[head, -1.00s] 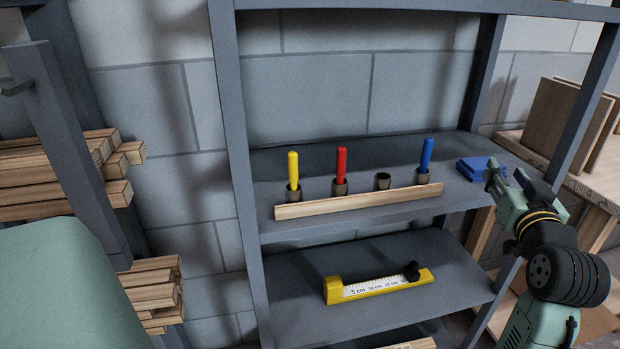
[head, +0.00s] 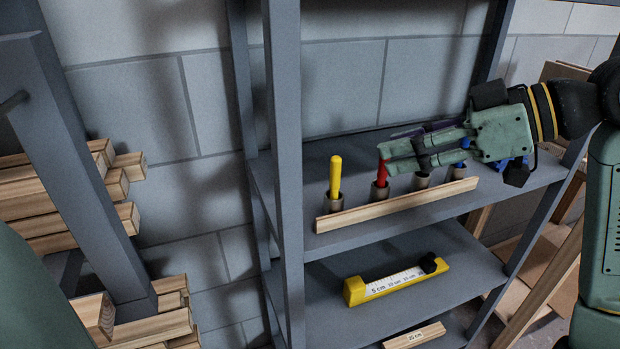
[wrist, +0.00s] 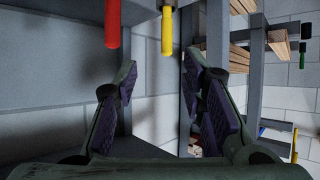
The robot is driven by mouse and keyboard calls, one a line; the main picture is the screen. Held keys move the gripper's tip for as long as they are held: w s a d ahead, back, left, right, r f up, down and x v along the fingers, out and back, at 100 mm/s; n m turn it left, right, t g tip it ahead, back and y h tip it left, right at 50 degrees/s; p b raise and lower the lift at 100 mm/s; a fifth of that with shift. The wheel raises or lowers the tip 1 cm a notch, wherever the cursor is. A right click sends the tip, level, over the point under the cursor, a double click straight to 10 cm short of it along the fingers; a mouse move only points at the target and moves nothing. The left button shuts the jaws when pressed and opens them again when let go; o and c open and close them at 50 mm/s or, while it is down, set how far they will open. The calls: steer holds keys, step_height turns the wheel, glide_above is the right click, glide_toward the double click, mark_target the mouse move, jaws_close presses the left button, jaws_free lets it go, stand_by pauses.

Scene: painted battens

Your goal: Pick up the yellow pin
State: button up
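The yellow pin (head: 335,176) stands upright in a brown cup (head: 334,202) at the left end of a row on the upper shelf. My gripper (head: 387,148) reaches in from the right, its fingers apart with nothing between them. Its tips are near the top of the red pin (head: 381,174), right of the yellow pin and apart from it. In the wrist view the yellow pin (wrist: 167,32) shows ahead between the lines of my open fingers (wrist: 160,68), with the red pin (wrist: 113,24) to its left.
The blue pin (head: 465,146) stands at the row's right end, partly hidden by my gripper. A wooden batten (head: 395,206) runs along the row's front. A grey upright (head: 283,150) stands left of the yellow pin. A yellow ruler block (head: 357,291) lies on the shelf below.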

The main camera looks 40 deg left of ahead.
mark_target(334, 187)
steer(key=x, duration=0.3)
steer(key=p+x, duration=0.1)
steer(key=x, duration=0.2)
steer(key=s+x, duration=0.1)
steer(key=x, duration=0.2)
steer(key=shift+s+a+p, duration=0.15)
steer(key=shift+a+p, duration=0.15)
steer(key=shift+p, duration=0.1)
steer(key=shift+a+f, duration=0.3)
steer(key=shift+a, duration=0.1)
jaws_close()
